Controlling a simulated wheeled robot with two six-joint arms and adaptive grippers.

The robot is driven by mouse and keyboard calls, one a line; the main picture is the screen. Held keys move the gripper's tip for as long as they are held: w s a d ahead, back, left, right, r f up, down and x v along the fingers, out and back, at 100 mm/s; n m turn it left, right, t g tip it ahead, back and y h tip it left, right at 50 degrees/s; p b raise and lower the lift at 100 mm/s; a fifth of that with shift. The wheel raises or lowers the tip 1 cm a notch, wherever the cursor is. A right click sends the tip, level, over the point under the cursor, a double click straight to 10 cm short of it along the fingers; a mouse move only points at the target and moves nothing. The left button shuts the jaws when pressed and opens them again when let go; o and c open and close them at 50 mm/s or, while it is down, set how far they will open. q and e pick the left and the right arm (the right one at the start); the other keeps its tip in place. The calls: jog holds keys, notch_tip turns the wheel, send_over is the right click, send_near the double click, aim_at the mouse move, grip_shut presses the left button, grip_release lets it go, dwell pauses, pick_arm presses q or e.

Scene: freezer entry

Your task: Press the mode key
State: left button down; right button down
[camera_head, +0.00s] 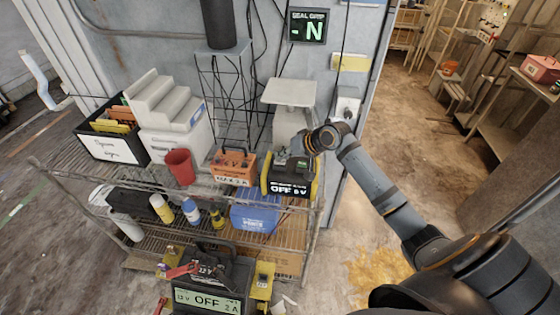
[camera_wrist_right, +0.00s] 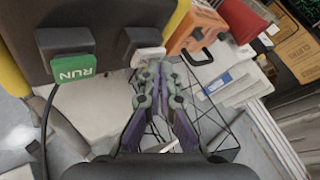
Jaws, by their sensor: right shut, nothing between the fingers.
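A black box with yellow sides (camera_head: 291,188) stands on the shelf's right end, its display reading "OFF 8 V". In the right wrist view the box (camera_wrist_right: 95,18) carries a green key marked "RUN" (camera_wrist_right: 73,69), seen upside down, and a pale grey key (camera_wrist_right: 149,56) on a black block beside it. I cannot read a label on the pale key, nor tell which key is the mode key. My right gripper (camera_head: 283,154) is shut and empty above the box; in the wrist view its fingertips (camera_wrist_right: 152,68) are right by the pale key. Contact is unclear. My left gripper is out of view.
An orange charger (camera_head: 233,167) and a red cup (camera_head: 180,166) stand left of the box. Another charger reading "12 V OFF 2 A" (camera_head: 208,302) is low in front. A grey pedestal (camera_head: 289,93) rises behind. A cable (camera_wrist_right: 43,135) hangs beside the box. Open floor lies right.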

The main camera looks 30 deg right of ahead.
aim_at(282, 162)
jog(key=shift+f, duration=0.4)
dwell(0.5)
jog(key=shift+r+p, duration=0.9)
jog(key=shift+p, duration=0.1)
jog(key=shift+r, duration=0.1)
notch_tip(282, 162, up, 3)
jog(key=p, duration=0.3)
notch_tip(282, 162, up, 2)
jog(key=shift+p, duration=0.75)
